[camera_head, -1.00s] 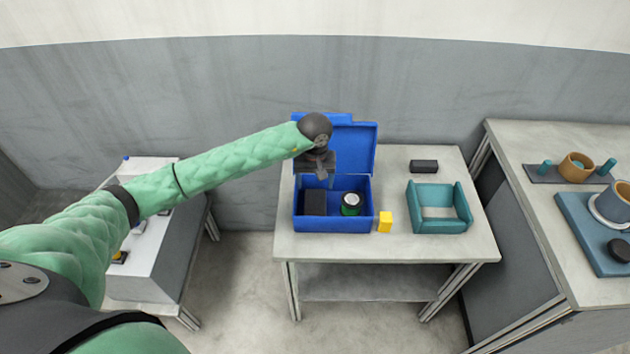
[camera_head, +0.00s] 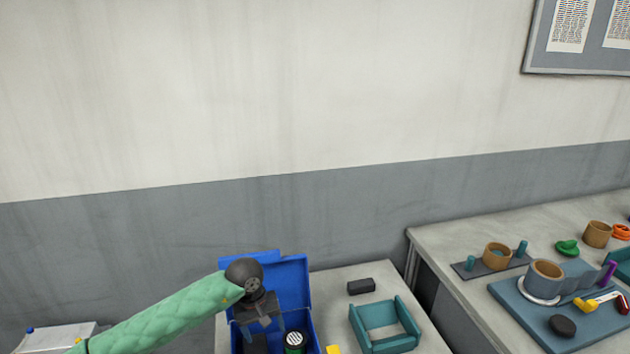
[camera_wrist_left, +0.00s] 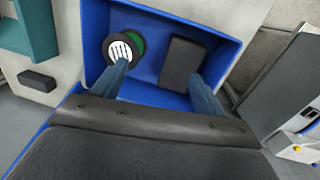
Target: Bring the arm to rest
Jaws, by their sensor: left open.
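My left gripper (camera_head: 266,325) is above the blue box (camera_head: 311,318), whose lid (camera_head: 290,275) stands open at the back. In the left wrist view the gripper (camera_wrist_left: 160,85) is open, with its fingers apart and nothing between them. A round black and green can with a white striped top (camera_wrist_left: 122,48) lies in the box, beside a dark block (camera_wrist_left: 182,62). The can also shows in the head view (camera_head: 294,341). My left arm reaches in from the lower left. My right gripper is not in view.
A teal open holder (camera_head: 385,341), a small dark block (camera_head: 361,286) and a yellow block (camera_head: 333,349) are on the same table (camera_head: 336,280). The right-hand bench (camera_head: 450,258) carries cups, a blue tray (camera_head: 508,297) and coloured parts. A grey unit (camera_head: 60,336) stands at left.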

